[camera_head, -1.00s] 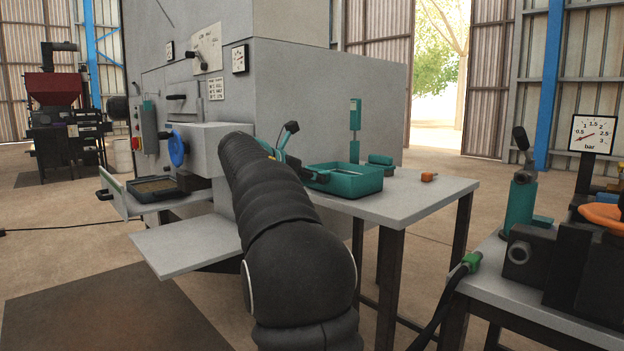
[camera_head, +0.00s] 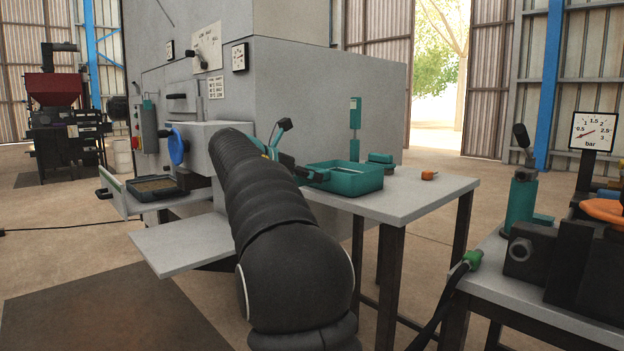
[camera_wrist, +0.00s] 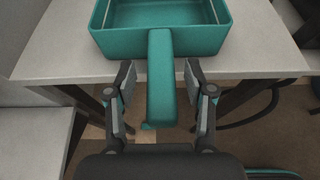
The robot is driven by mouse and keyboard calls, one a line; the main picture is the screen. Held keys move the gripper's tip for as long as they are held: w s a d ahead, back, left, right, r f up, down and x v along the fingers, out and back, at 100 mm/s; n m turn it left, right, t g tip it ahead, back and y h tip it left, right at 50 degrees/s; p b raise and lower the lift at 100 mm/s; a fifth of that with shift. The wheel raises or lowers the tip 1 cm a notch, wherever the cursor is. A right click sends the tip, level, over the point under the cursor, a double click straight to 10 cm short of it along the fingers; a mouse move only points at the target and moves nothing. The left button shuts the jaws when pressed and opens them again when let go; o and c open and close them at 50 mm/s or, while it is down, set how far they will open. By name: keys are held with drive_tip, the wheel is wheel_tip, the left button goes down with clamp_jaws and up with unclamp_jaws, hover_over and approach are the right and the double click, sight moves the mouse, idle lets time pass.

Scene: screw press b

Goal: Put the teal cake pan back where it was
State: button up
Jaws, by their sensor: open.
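The teal cake pan (camera_head: 346,179) sits on the grey side table (camera_head: 425,192) beside the machine, near the table's front edge. In the wrist view the pan (camera_wrist: 160,44) is at the top, and its teal handle (camera_wrist: 161,80) reaches out past the table edge toward my gripper. My gripper (camera_wrist: 160,84) is open, with one finger on each side of the handle and a gap showing on both sides. In the head view my arm hides most of the gripper and part of the handle.
A shallow dark tray (camera_head: 155,187) sits in the machine's open front at left. A bench with a gauge (camera_head: 592,132) is at right.

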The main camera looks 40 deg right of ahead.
drive_tip(key=p+v, duration=0.1)
drive_tip(key=v, duration=1)
drive_tip(key=shift+a, duration=0.4)
drive_tip(key=s+a+f+m+t+y, duration=0.2)
drive_tip(key=s+a+f+m+y, duration=0.4)
drive_tip(key=s+a+f+m, duration=0.3)
drive_tip(key=s+a+f+m+t+y, duration=0.2)
drive_tip(key=s+a+f+m+y, duration=0.5)
drive_tip(key=s+a+f, duration=0.8)
drive_tip(key=s+f+m, duration=0.3)
drive_tip(key=s+f, duration=0.2)
drive_tip(key=shift+s+a+t, duration=0.15)
drive_tip(key=shift+a+t, duration=0.05)
drive_tip(key=shift+t, duration=0.1)
